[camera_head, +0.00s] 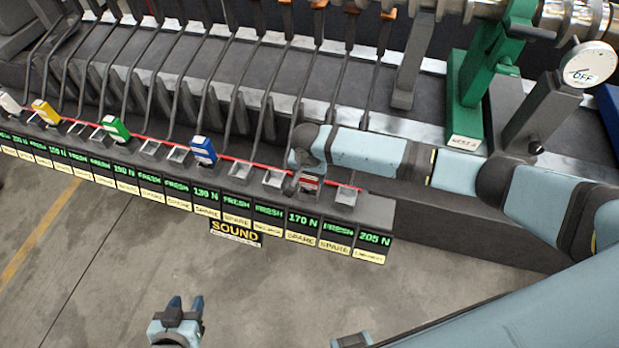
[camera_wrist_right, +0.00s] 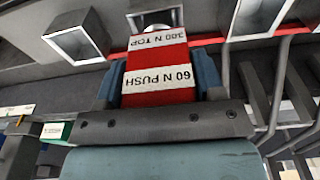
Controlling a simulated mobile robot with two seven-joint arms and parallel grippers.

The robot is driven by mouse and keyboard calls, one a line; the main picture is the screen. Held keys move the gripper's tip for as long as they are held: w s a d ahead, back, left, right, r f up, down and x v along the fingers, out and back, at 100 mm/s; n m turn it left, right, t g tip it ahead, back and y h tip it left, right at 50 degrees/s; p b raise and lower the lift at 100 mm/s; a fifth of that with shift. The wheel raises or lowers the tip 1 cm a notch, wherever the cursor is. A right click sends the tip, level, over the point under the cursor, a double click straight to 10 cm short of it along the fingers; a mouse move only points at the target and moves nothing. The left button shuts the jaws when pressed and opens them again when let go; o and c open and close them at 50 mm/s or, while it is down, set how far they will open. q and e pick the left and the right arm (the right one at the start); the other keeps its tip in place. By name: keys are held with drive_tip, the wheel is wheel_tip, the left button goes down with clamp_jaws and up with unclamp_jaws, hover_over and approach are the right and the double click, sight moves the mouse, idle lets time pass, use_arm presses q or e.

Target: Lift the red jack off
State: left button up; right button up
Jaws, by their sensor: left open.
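The red jack (camera_wrist_right: 158,62) is a red block with white labels reading "360 N TOP" and "60 N PUSH". In the right wrist view it lies between the two fingers of my right gripper (camera_wrist_right: 160,80), which appear to press against both its sides. Its far end is at a socket (camera_wrist_right: 150,20) on the red line; whether it is seated cannot be told. In the head view my right gripper (camera_head: 306,183) mostly covers the jack (camera_head: 309,180), above the "170 N" label. My left gripper (camera_head: 180,310) is open and empty over the floor.
White, yellow (camera_head: 46,112), green (camera_head: 116,128) and blue (camera_head: 203,150) jacks stand along the rail, with empty sockets (camera_head: 346,196) between. Thin levers (camera_head: 275,80) rise behind. A green bracket (camera_head: 470,95) and "OFF" dial (camera_head: 588,64) stand right. The floor in front is clear.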

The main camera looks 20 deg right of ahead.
drive_tip(key=c, duration=0.6)
drive_tip(key=shift+r+p, duration=0.65)
drive_tip(key=shift+p, duration=0.35)
drive_tip(key=shift+r+p, duration=1.4)
drive_tip(key=shift+p, duration=0.2)
drive_tip(key=shift+r+p, duration=0.45)
drive_tip(key=shift+r, duration=3.6)
